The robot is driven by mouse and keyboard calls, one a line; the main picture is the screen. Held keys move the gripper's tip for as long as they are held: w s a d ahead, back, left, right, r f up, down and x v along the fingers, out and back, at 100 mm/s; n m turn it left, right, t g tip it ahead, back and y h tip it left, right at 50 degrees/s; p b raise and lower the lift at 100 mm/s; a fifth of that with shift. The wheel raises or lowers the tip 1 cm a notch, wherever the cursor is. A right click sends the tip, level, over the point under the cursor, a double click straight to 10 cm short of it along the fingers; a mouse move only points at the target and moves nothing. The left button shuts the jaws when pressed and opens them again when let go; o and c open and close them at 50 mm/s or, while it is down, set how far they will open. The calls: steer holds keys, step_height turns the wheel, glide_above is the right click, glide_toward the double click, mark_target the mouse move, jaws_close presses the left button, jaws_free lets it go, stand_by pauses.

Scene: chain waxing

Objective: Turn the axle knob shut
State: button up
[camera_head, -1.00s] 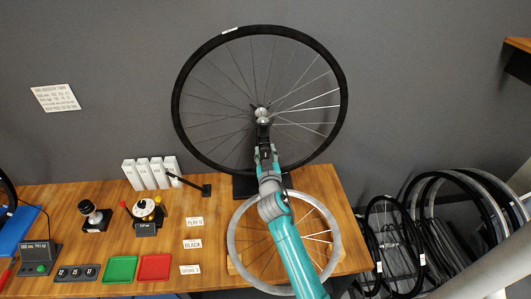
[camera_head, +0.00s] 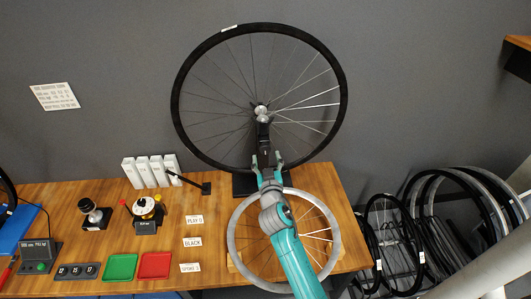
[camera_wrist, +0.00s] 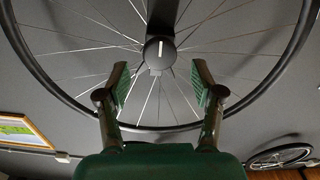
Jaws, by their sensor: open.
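The axle knob (camera_wrist: 153,56) is a dark round knob at the wheel's hub, with a white line on its face. The line stands upright in the wrist view. The knob lies ahead of and between my open fingers, apart from both. My gripper (camera_wrist: 160,82) has green pads and is empty. In the head view my gripper (camera_head: 267,159) is just below the hub (camera_head: 262,112) of the upright wheel (camera_head: 340,110). The knob itself is hard to make out in the head view.
A black stand (camera_head: 246,186) rises from the wooden bench (camera_head: 110,208). A bare silver rim (camera_head: 233,246) lies there under my arm. Green (camera_head: 120,267) and red (camera_head: 154,265) trays are at the left front. Several wheels (camera_head: 425,225) stand at the right.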

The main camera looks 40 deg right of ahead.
steer(key=v, duration=0.7)
steer(key=shift+s+a, duration=0.2)
steer(key=shift+s, duration=0.15)
steer(key=s+a+f+n+y, duration=0.2)
steer(key=s+a+f+y, duration=0.2)
steer(key=s+a, duration=0.45)
steer(key=s+a+f+n+y, duration=0.25)
steer(key=s+a+f, duration=0.25)
steer(key=s, duration=0.6)
steer(key=s+a+r+y, duration=0.1)
steer(key=s+a+r, duration=0.2)
steer(key=s, duration=0.6)
steer(key=s+a+r+y, duration=0.2)
steer(key=s+r, duration=0.2)
steer(key=s, duration=0.6)
steer(key=shift+s+a+r+n, duration=0.25)
steer(key=shift+s+a+n, duration=0.1)
steer(key=shift+a, duration=0.05)
